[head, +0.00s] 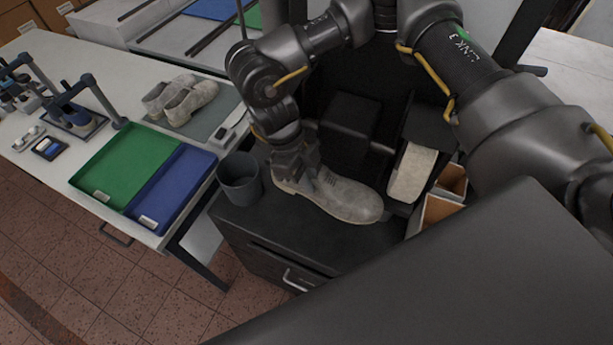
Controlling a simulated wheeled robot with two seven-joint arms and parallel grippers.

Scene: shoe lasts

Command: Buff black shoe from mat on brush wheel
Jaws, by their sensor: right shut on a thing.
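A grey, worn-looking low shoe (345,197) is in the middle of the head view, over the dark cabinet top, its toe toward the right; it looks grey rather than black. My right gripper (297,172) is shut on its heel end from above. I cannot tell whether the sole touches the cabinet top. A pale brush wheel (412,173) in a dark housing stands just right of the toe, with a small gap seen from here. A pair of similar pale shoes (180,97) rests on a grey mat (209,119) on the left table. My left gripper is out of view.
A dark grey cup (239,178) stands close left of the held shoe. The white table (45,82) holds a green tray (125,162), a blue tray (172,190) and stands with devices. An open cardboard-coloured box (441,208) sits right of the wheel. The dark machine (350,128) is behind the shoe.

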